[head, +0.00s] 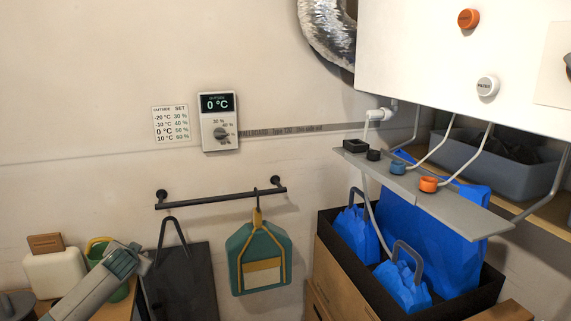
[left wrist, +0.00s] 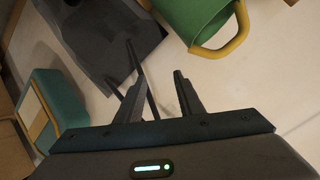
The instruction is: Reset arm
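My left arm comes in from the lower left in the head view, and the end with my left gripper (head: 144,262) is beside a dark hanging board or bag. The fingers are too small to tell there. In the left wrist view the two black fingers of my left gripper (left wrist: 154,62) stand apart with nothing clearly held between them. A dark item with a thin handle (left wrist: 95,45) shows behind them; whether it touches the fingers cannot be told. My right gripper is in neither view.
A wall rail (head: 220,199) carries a teal and yellow bag (head: 260,262). The dark item (head: 183,283) hangs below its left end. A green can (left wrist: 200,20) with a yellow handle is close by. Blue bags (head: 402,285), a grey shelf (head: 440,199) and a white cabinet (head: 430,50) are at right.

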